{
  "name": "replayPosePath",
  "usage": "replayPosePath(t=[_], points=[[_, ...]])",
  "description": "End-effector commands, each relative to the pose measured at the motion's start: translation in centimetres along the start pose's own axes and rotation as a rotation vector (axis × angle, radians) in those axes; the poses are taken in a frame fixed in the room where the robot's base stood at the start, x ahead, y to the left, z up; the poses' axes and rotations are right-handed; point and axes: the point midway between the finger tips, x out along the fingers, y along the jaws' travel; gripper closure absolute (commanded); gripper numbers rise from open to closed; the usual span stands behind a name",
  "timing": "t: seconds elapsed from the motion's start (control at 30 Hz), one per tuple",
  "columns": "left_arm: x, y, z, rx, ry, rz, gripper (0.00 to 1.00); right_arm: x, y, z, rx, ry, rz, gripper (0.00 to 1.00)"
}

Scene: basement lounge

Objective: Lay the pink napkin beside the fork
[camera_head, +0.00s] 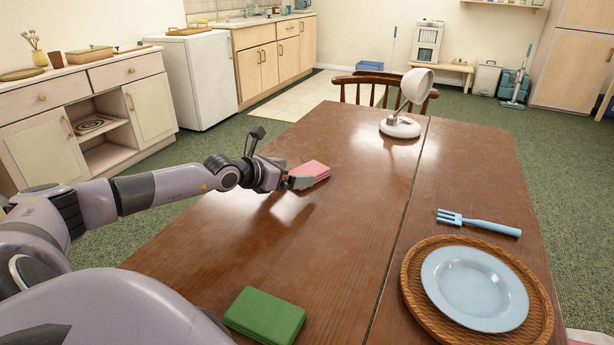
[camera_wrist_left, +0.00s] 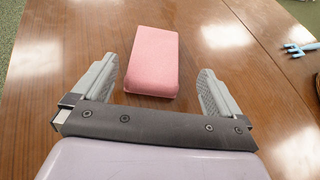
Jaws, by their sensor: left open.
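The pink napkin (camera_head: 312,172) is a folded block lying on the wooden table, left of the middle seam. In the left wrist view the napkin (camera_wrist_left: 153,60) lies ahead of and partly between the open fingers. My left gripper (camera_head: 296,180) is open and empty, close to the napkin's near side; it also shows in the left wrist view (camera_wrist_left: 158,88). The light blue fork (camera_head: 478,222) lies at the right side of the table, just beyond the plate; the fork's tines (camera_wrist_left: 297,49) show at the right edge of the left wrist view. My right gripper is not in view.
A blue plate (camera_head: 474,288) sits on a round wicker mat (camera_head: 410,275) at the near right. A green folded napkin (camera_head: 265,315) lies at the near edge. A white lamp (camera_head: 400,127) stands at the far end before a chair (camera_head: 350,82). The table middle is clear.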

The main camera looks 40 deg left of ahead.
Motion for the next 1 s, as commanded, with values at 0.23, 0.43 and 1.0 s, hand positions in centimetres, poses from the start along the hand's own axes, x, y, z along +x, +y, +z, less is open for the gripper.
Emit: replayPosePath(t=[0.23, 0.43, 1.0], points=[[2.0, 0.4, -0.2, -0.004, -0.005, 0.0, 0.0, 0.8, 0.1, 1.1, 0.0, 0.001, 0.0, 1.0], [4.0, 0.6, -0.1, -0.003, -0.004, 0.0, 0.0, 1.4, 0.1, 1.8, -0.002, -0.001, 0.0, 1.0], [5.0, 0.6, 0.0, 0.0, -0.001, 0.0, 0.39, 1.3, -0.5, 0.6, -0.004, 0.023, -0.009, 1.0]])
